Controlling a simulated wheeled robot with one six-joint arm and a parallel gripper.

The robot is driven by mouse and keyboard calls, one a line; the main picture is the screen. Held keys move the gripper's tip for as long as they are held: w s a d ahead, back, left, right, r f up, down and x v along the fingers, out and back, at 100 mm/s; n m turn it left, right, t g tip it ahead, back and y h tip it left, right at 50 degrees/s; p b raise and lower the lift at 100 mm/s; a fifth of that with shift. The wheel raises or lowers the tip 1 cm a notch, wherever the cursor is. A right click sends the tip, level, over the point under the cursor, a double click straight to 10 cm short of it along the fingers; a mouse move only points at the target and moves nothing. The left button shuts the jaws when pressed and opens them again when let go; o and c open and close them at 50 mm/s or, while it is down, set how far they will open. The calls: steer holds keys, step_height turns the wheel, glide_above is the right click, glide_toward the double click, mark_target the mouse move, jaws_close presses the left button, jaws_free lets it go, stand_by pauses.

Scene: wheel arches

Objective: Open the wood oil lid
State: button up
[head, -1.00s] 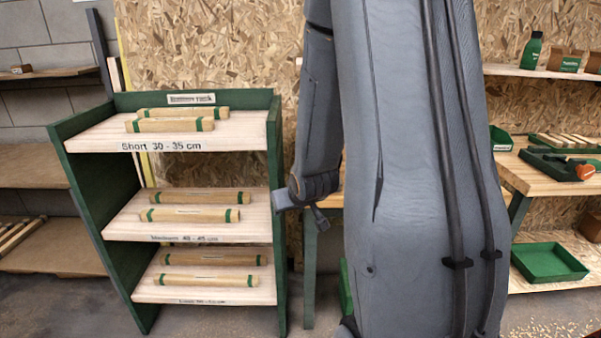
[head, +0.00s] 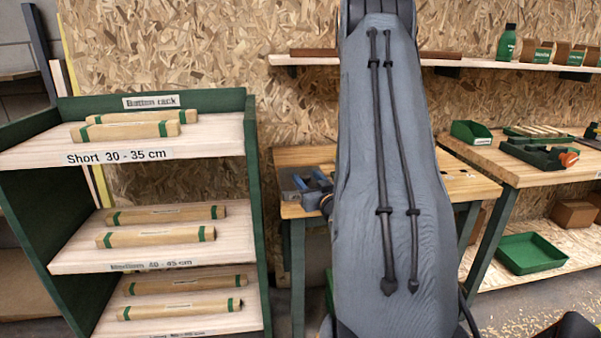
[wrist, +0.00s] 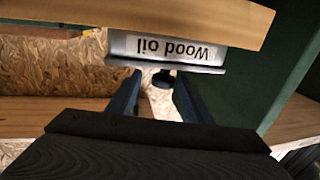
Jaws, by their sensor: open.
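A grey panel (wrist: 128,43) with a white "Wood oil" label (wrist: 172,48) shows upside down in the wrist view, against a wooden board. A thin lip runs along its lower edge. A small dark round piece shows just below the lip, between my fingers; I cannot tell what it belongs to. My gripper (wrist: 160,84) is open, its two dark fingers pointing toward the lip with nothing visibly held. I cannot tell whether a finger touches the panel. In the head view my arm hides the gripper, and no wood oil label can be read there.
A green rack (head: 254,180) with wrapped rods stands at left. A workbench (head: 300,157) with a vice (head: 308,187) is behind my arm. At right are a bench (head: 478,152), a wall shelf (head: 480,72) with a green bottle (head: 508,42), and a green tray (head: 530,254).

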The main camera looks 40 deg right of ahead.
mark_target(301, 172)
steer(key=shift+a+p+x, duration=0.1)
steer(key=shift+p+x, duration=0.1)
steer(key=shift+x, duration=1.1)
steer(key=shift+a+p+x, duration=0.15)
steer(key=shift+x, duration=1.15)
steer(key=shift+w, duration=0.1)
jaws_close()
